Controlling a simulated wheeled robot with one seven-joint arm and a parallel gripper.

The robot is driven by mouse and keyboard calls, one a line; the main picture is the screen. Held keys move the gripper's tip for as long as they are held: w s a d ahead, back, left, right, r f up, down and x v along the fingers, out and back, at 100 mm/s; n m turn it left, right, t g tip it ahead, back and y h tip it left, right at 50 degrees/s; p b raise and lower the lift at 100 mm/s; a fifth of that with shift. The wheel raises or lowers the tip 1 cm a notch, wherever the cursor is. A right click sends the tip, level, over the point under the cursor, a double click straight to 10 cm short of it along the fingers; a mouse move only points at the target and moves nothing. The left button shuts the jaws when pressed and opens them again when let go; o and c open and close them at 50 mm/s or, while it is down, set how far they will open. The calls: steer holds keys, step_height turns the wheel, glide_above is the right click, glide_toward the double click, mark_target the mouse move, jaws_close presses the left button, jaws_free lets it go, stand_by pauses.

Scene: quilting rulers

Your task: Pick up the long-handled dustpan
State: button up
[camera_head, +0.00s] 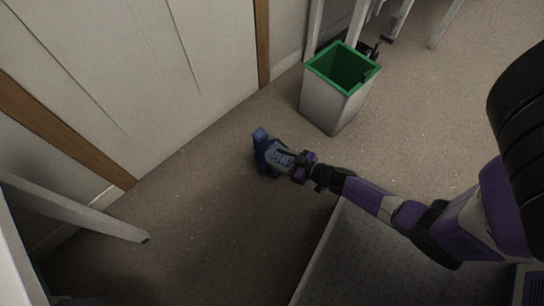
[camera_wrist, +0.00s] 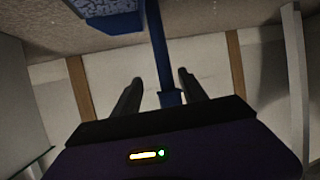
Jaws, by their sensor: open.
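The long-handled dustpan is blue. In the head view its body (camera_head: 262,150) stands on the carpet by the white door, partly hidden by my gripper (camera_head: 288,160). In the wrist view its pan (camera_wrist: 105,8) is cut off at the top left, and its slim blue handle (camera_wrist: 163,45) comes down from the top edge. My gripper (camera_wrist: 158,90) is open there, with its two dark fingers apart. The handle's end shows in the gap between them, nearer the right finger. I cannot tell whether either finger touches it.
A grey bin with a green rim (camera_head: 316,99) stands behind and to the right. The white door (camera_head: 130,70) is behind. A pale table leg (camera_head: 90,214) slants in at the left. A low speckled surface (camera_head: 375,255) is at the front right. Carpet between is clear.

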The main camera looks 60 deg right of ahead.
mark_target(264, 156)
steer(key=b+x, duration=0.1)
steer(key=x, duration=0.1)
steer(key=b+x, duration=0.1)
steer(key=x, duration=0.1)
steer(key=a+b+x, duration=0.1)
steer(key=x, duration=0.2)
steer(key=shift+s+f, duration=0.15)
steer(key=shift+f, duration=0.1)
steer(key=shift+w+d+f+b, duration=0.15)
steer(key=shift+w+b, duration=0.4)
steer(key=shift+w, duration=0.15)
jaws_close()
stand_by(0.6)
